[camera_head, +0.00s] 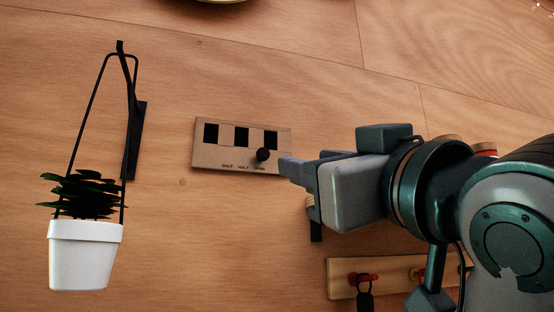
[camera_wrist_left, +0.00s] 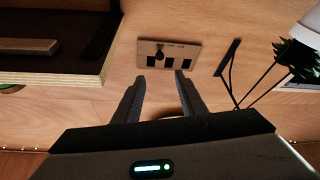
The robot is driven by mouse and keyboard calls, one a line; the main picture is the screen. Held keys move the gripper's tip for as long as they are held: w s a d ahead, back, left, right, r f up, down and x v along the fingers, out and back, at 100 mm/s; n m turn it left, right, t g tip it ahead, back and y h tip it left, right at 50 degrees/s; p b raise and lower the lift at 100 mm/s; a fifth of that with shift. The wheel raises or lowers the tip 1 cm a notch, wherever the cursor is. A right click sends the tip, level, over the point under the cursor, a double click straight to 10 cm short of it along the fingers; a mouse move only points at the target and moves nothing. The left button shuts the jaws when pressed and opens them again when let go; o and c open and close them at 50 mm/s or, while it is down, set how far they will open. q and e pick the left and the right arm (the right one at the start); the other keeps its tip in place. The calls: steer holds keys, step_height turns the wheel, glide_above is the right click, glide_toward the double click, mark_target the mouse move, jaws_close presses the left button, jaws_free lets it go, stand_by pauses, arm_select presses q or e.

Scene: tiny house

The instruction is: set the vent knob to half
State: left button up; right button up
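The vent panel (camera_head: 222,158) is a tan plate on the wooden wall with three dark openings and the labels SHUT, HALF and a partly readable one at right, seemingly OPEN. Its round black knob (camera_head: 263,155) is at the right end, by that label. In the left wrist view the panel (camera_wrist_left: 190,46) appears upside down, with the knob (camera_wrist_left: 159,56) at its left end. My left gripper (camera_wrist_left: 161,77) is open, its fingers apart, empty and short of the knob. The one gripper (camera_head: 290,168) in the head view, taken as the left, overlaps the panel's right edge. My right gripper is not seen.
A white plant pot (camera_head: 85,255) hangs from a black bracket (camera_head: 134,140) left of the panel. A dark box or shelf (camera_wrist_left: 50,78) fills the wrist view's upper left. The wall between panel and bracket is bare.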

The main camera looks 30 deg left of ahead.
arm_select(q)
steer(key=shift+w+a+r, duration=0.1)
steer(key=shift+w, duration=0.05)
steer(key=p, duration=0.9)
glide_toward(264, 153)
steer(key=x, duration=0.7)
steer(key=shift+w+a+r, duration=0.15)
steer(key=shift+w+a+r+p, duration=0.1)
steer(key=shift+w+a+p, duration=0.25)
steer(key=shift+a, duration=0.15)
